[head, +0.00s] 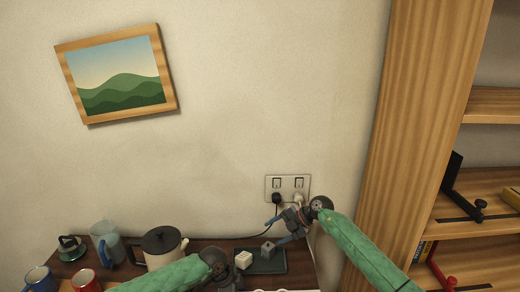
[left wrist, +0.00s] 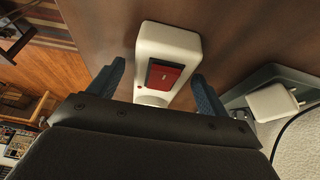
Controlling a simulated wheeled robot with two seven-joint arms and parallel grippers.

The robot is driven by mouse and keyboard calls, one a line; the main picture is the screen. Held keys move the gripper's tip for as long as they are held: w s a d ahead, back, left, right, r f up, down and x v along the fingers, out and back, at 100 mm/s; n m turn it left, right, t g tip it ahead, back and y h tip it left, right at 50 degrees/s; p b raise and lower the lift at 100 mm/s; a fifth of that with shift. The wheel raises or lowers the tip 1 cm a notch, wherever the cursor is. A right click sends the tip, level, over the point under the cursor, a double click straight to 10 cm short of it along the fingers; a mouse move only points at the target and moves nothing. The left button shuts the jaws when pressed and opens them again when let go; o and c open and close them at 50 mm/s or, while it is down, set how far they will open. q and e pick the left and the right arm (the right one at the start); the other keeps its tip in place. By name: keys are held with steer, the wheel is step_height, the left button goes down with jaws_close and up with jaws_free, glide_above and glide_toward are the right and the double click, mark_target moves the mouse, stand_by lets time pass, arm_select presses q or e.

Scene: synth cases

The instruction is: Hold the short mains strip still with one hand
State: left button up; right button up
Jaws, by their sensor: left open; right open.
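The short mains strip (left wrist: 172,45) is white with a red rocker switch and shows in the left wrist view. It lies on the brown top between the two blue fingers of my left gripper (left wrist: 158,72), which is open; I cannot tell whether either finger touches it. In the head view a white edge with round shapes (head: 285,290), likely the strip, shows at the bottom. My left gripper (head: 232,287) is mostly cut off there. My right gripper (head: 276,231) is open and empty in front of the wall, below the wall socket (head: 288,183).
A dark tray (head: 279,267) holds a white plug-in block (head: 243,259) and a grey block (head: 267,248). A black plug (head: 277,197) and a white plug (head: 299,198) sit in the wall socket. A kettle (head: 163,250), jug (head: 104,240) and mugs crowd the left. Shelves stand right.

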arm_select(q)
steer(key=shift+r, duration=0.1)
steer(key=v, duration=1.1)
steer(key=shift+a+r, duration=0.25)
steer(key=shift+r, duration=0.1)
step_height(320, 180, up, 10)
steer(key=p, duration=0.7)
steer(key=shift+p, duration=0.4)
